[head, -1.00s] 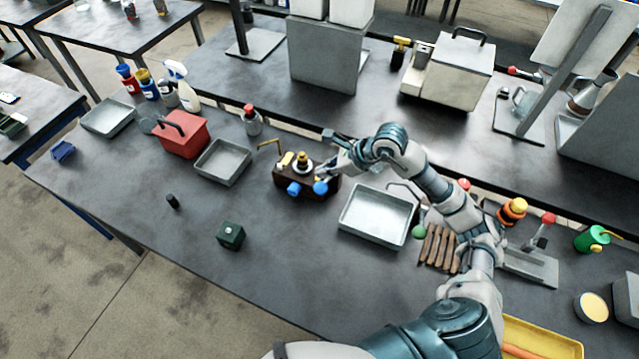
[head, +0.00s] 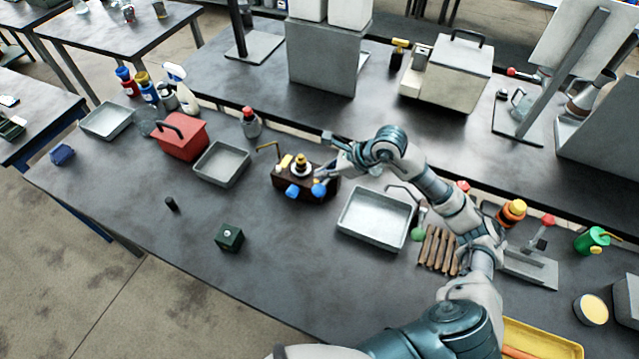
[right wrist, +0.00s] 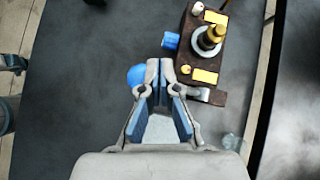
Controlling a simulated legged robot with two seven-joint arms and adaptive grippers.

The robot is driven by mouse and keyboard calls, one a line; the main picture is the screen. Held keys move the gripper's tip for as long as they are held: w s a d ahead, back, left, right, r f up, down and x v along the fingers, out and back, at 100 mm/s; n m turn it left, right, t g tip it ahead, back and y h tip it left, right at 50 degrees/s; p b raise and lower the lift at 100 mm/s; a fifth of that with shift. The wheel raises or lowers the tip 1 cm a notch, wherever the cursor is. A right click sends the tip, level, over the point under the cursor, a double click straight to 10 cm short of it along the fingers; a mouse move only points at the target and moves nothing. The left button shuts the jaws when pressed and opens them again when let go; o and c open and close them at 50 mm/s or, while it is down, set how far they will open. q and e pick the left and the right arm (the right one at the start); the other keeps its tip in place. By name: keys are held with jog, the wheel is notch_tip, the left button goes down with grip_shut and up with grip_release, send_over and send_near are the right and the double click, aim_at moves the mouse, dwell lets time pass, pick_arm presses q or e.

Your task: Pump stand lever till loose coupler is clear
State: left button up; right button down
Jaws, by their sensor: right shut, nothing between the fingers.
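The stand (head: 308,182) is a dark brown block on the black table, with a brass coupler (head: 300,160) upright in a pale ring on top. In the right wrist view the coupler (right wrist: 210,36) stands between yellow labels. A short grey metal lever part (right wrist: 200,92) shows by the block's end, partly hidden by a finger. My right gripper (right wrist: 162,62) is shut and empty, its tips between the ball (right wrist: 136,75) and the block. Whether it touches either cannot be told. My left gripper is not in view.
An empty grey tray (head: 376,218) lies right of the stand, and another tray (head: 221,164) lies left. Brown strips (head: 438,248) lie under my right arm. The table's front middle is clear.

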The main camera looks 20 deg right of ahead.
aim_at(324, 192)
jog(key=shift+d, duration=0.15)
jog(key=shift+f, duration=0.1)
jog(key=shift+s+a+f+b, duration=0.15)
jog(key=shift+a+f+b, duration=0.05)
jog(key=shift+a+b, duration=0.2)
jog(key=shift+s+a+f+b, duration=0.3)
jog(key=shift+f+b, duration=0.35)
jog(key=shift+f, duration=0.2)
jog(key=shift+s+a+f+b, duration=0.25)
jog(key=shift+f+b, duration=0.45)
jog(key=shift+f, duration=0.2)
jog(key=shift+s+a+f+b, duration=0.3)
jog(key=shift+f+b, duration=0.35)
jog(key=shift+f, duration=0.2)
dwell(2.5)
dwell(0.6)
jog(key=shift+w+d+r+p, duration=0.3)
jog(key=shift+d+r+p, duration=0.15)
jog(key=shift+r, duration=0.55)
jog(key=shift+w+d+r+p, duration=0.35)
jog(key=shift+r+p, duration=0.25)
jog(key=shift+r, duration=0.35)
jog(key=shift+w+d+r+p, duration=0.35)
jog(key=shift+r+p, duration=0.15)
jog(key=shift+r, duration=0.5)
